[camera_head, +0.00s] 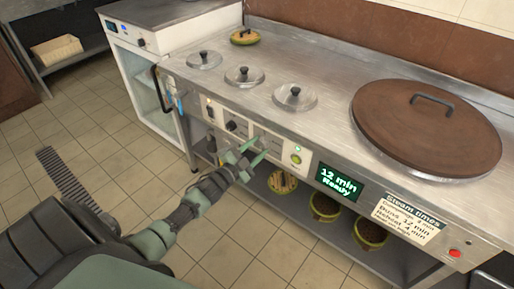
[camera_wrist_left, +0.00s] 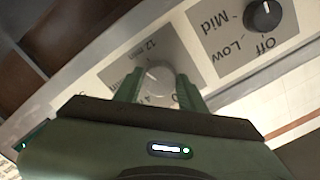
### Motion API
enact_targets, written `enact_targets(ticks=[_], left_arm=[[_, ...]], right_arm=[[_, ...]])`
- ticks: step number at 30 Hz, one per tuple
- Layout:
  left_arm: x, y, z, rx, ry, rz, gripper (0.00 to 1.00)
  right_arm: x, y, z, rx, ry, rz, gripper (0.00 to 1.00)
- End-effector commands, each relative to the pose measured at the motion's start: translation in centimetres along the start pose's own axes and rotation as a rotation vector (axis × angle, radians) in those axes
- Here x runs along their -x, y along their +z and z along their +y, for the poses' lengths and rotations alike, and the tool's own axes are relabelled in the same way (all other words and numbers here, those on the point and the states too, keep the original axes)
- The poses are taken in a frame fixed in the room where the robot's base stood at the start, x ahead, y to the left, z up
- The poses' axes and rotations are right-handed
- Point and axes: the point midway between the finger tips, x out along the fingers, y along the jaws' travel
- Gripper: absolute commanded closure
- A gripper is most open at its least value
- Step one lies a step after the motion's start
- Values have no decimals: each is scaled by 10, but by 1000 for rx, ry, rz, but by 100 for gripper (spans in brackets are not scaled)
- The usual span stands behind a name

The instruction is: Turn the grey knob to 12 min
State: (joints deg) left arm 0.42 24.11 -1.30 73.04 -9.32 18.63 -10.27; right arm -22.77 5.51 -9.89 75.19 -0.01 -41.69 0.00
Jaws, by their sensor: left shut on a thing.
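The grey knob (camera_wrist_left: 160,76) shows in the left wrist view on a grey dial plate, with a "12 min" mark beside it. My left gripper (camera_wrist_left: 158,90) is shut on it, one green finger on each side. In the head view my left gripper (camera_head: 252,153) is at the front panel of the steel counter and hides the knob. The display (camera_head: 338,182) right of it reads "12 min Ready". The knob's pointer is too unclear to read. My right gripper is not in view.
A black knob (camera_wrist_left: 263,16) with Off, Low and Mid marks sits beside the dial. A lit green button (camera_head: 296,159) and a red button (camera_head: 455,253) are on the front panel. A steam times sign (camera_head: 411,217) hangs at right. A large brown lid (camera_head: 428,125) covers the pot.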

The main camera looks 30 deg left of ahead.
Motion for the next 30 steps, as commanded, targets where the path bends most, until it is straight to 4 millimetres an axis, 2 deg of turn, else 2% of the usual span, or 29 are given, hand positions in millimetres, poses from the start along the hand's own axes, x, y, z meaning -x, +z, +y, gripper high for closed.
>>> enact_targets(ticks=[12,30], left_arm=[[0,0,0,-247,-1,0,100],[0,0,-1,-310,0,0,100]], right_arm=[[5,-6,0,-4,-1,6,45],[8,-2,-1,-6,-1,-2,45]])
